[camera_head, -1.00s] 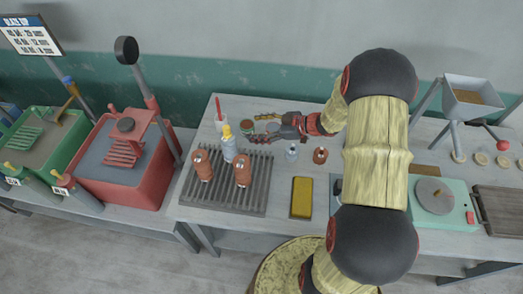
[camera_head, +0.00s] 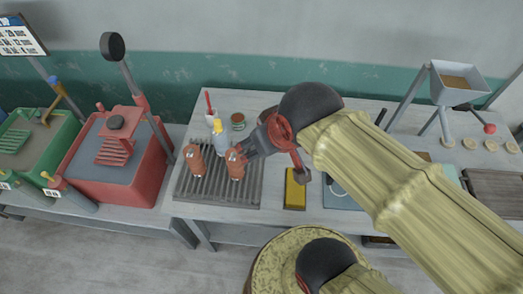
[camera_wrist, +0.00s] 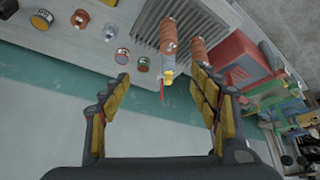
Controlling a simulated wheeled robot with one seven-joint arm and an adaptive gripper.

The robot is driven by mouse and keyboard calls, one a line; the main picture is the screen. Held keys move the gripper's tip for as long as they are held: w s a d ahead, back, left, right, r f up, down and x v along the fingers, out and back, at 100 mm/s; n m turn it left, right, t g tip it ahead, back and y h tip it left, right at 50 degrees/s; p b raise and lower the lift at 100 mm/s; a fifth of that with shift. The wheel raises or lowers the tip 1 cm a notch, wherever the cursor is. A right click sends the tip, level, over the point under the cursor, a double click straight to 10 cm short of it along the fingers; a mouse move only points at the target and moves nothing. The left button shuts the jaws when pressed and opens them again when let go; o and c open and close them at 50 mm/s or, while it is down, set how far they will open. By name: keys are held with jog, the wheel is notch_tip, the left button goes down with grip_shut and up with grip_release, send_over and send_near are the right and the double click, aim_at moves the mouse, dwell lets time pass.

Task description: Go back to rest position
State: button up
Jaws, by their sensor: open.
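My gripper (camera_head: 252,143) is raised above the bench, in front of my dark wrist, and its jaws point to the left. In the head view it overlaps the area by the right terracotta bottle (camera_head: 235,164); I cannot tell the height gap. In the wrist view my gripper (camera_wrist: 162,84) has its yellow-padded fingers spread wide with nothing between them. Beyond them show a terracotta bottle (camera_wrist: 169,36) and a yellow-tipped bottle (camera_wrist: 168,76).
A slatted rack (camera_head: 217,196) carries the bottles. A yellow block (camera_head: 295,190) lies right of it. A small jar (camera_head: 238,121) stands behind. Red (camera_head: 115,168) and green (camera_head: 35,143) tubs stand left. A hopper (camera_head: 458,84) stands back right.

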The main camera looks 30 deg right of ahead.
jog(key=shift+s+a+f+y, duration=0.15)
jog(key=shift+s+a+y, duration=0.15)
jog(key=shift+s+a, duration=0.5)
jog(key=shift+d, duration=0.15)
notch_tip(320, 180, down, 10)
jog(key=b, duration=1)
jog(key=shift+f, duration=0.1)
dwell(0.7)
